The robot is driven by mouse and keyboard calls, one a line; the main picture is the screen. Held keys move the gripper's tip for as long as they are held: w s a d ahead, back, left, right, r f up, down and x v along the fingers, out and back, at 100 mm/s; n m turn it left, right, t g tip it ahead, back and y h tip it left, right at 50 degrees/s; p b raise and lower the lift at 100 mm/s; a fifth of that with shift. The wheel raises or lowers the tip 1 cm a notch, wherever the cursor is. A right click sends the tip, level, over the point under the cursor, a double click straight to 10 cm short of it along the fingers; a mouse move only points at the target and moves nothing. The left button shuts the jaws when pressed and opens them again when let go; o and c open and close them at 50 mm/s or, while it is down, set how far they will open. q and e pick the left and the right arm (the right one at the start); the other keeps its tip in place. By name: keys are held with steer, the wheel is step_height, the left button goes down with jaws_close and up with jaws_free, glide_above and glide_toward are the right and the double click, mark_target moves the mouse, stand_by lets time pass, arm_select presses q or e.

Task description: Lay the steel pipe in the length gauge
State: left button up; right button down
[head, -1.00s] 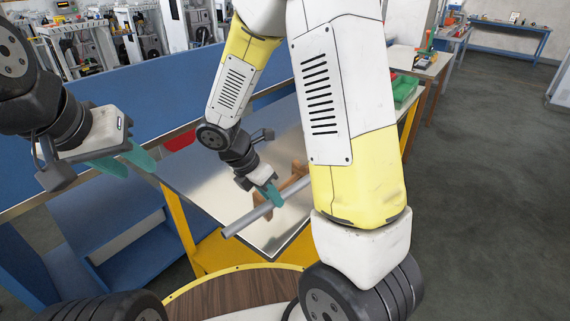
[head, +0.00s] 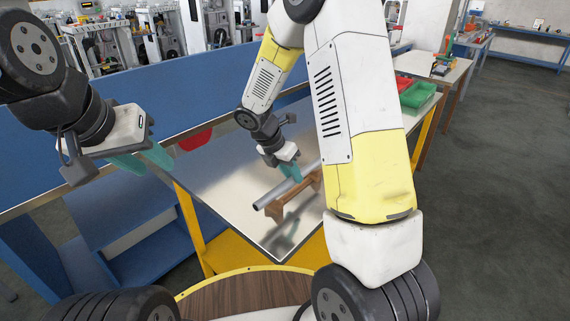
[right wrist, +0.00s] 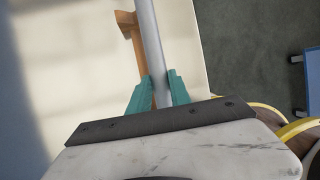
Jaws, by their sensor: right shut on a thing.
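The steel pipe (head: 274,196) is a grey tube, held slanting above the shiny table. My right gripper (head: 291,173) is shut on it; in the right wrist view the pipe (right wrist: 150,45) runs between the teal fingers (right wrist: 158,92) and out of the top edge. The length gauge, a brown wooden cradle (head: 278,214), stands on the table under and beside the pipe. In the wrist view the gauge (right wrist: 138,48) shows just left of the pipe, partly hidden by it. I cannot tell whether they touch. My left gripper (head: 143,161) is empty, its fingers apart, left of the table.
The metal-topped table (head: 222,185) is bare left of the gauge. A red bin (head: 195,139) is at its far left edge. A green bin (head: 418,95) stands at the back right. A blue panel (head: 130,95) runs behind. My right arm hides part of the table.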

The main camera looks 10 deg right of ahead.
steer(key=shift+w+d+f, duration=0.25)
steer(key=shift+w+f, duration=0.35)
steer(key=shift+w, duration=0.05)
steer(key=shift+w+d+f, duration=0.25)
steer(key=shift+w+f, duration=0.3)
steer(key=shift+w, duration=0.05)
steer(key=shift+w+d+f, duration=0.25)
steer(key=shift+w+f, duration=0.35)
steer(key=shift+w, duration=0.05)
steer(key=c, duration=1.2)
jaws_free()
steer(key=shift+f, duration=0.15)
